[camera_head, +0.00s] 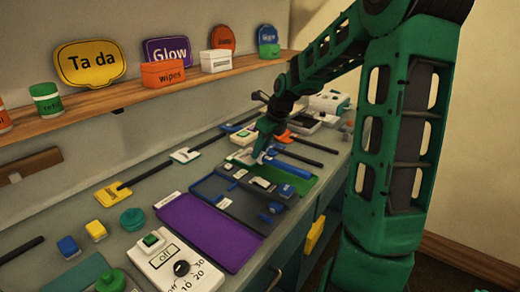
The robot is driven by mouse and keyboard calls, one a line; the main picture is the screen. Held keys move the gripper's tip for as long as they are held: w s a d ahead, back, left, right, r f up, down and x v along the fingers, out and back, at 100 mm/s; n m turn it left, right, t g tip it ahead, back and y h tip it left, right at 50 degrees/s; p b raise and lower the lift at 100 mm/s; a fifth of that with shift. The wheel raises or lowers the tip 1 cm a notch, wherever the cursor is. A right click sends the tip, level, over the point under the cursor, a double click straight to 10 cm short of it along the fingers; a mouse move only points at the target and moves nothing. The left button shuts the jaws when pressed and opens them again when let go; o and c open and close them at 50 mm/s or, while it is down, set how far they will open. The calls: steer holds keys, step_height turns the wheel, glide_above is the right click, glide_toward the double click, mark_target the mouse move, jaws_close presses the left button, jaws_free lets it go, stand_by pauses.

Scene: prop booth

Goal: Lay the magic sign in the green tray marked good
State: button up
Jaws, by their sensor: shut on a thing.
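My gripper (264,152) is at the far part of the counter, low over the left end of the green tray. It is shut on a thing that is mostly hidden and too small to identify. A blue piece with a dark handle (298,159) shows just right of the fingers; I cannot tell whether it is the thing held. The green tray (302,182) lies on the counter, partly covered by a blue object and by my gripper. I cannot read a "good" mark on it. No sign with readable "magic" lettering shows.
A purple tray (208,232) and a dark tray (240,205) with small items lie nearer. A white dial box (175,262) stands in front. Handled signs, one yellow (112,194), lie along the wall. A shelf (140,92) holds signs and tubs above.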

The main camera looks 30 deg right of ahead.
steer(key=shift+f, duration=1)
stand_by(2.0)
steer(key=o, duration=1.1)
steer(key=shift+o, duration=0.4)
steer(key=shift+o, duration=0.5)
steer(key=shift+s, duration=0.1)
steer(key=shift+r, duration=4)
steer(key=shift+s, duration=0.15)
